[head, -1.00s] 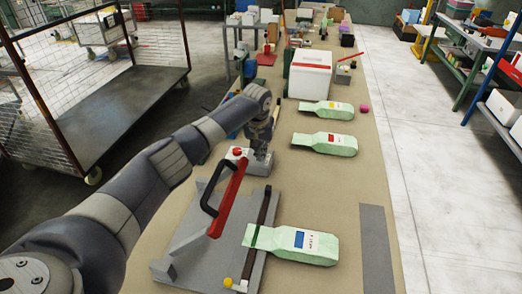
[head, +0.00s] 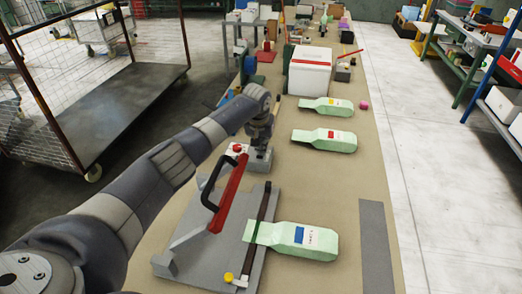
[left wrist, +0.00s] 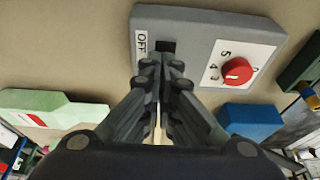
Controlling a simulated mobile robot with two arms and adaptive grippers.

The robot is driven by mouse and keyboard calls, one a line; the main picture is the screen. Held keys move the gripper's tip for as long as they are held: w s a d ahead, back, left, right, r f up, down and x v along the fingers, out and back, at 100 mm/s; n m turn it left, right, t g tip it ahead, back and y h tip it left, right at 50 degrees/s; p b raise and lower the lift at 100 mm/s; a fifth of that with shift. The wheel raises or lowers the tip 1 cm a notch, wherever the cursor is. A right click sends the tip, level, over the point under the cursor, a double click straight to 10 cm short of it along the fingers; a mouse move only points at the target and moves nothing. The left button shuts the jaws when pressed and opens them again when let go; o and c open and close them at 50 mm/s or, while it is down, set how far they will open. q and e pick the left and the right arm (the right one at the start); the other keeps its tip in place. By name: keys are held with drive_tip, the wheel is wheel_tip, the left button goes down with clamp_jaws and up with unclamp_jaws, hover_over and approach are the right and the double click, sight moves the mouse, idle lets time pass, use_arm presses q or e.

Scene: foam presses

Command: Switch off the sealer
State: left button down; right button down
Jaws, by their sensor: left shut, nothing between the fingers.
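The sealer (head: 188,252) stands on the bench at the front, with a grey base, a red arm (head: 229,192) and a black handle. Its grey control box (head: 260,166) is just behind it. In the left wrist view the box (left wrist: 190,22) shows an OFF label (left wrist: 141,42), a black switch (left wrist: 167,46) and a red knob (left wrist: 236,71) on a numbered dial. My left gripper (head: 260,148) is over the box, shut and empty. In the left wrist view its fingertips (left wrist: 162,66) are just below the switch and partly cover it; I cannot tell if they touch.
A green bag (head: 318,241) with a blue label lies with one end across the sealer's dark bar. Two more green bags, one red-labelled (head: 340,147) and one yellow-labelled (head: 318,103), lie farther back. A white box (head: 310,75) stands behind them. The bench's right side is mostly clear.

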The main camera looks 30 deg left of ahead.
use_arm(q)
drive_tip(key=shift+w, duration=0.1)
drive_tip(key=shift+r, duration=0.2)
drive_tip(key=p+v, duration=0.2)
drive_tip(key=p, duration=0.1)
drive_tip(key=p+v, duration=0.1)
drive_tip(key=shift+w+a+r+p, duration=0.1)
drive_tip(key=shift+w+r+p, duration=0.1)
drive_tip(key=shift+r+p, duration=0.2)
drive_tip(key=shift+s+r, duration=0.15)
drive_tip(key=shift+r, duration=0.1)
drive_tip(key=s+b+v, duration=0.2)
drive_tip(key=v, duration=0.7)
drive_tip(key=shift+d+f, duration=0.25)
drive_tip(key=shift+d, duration=0.1)
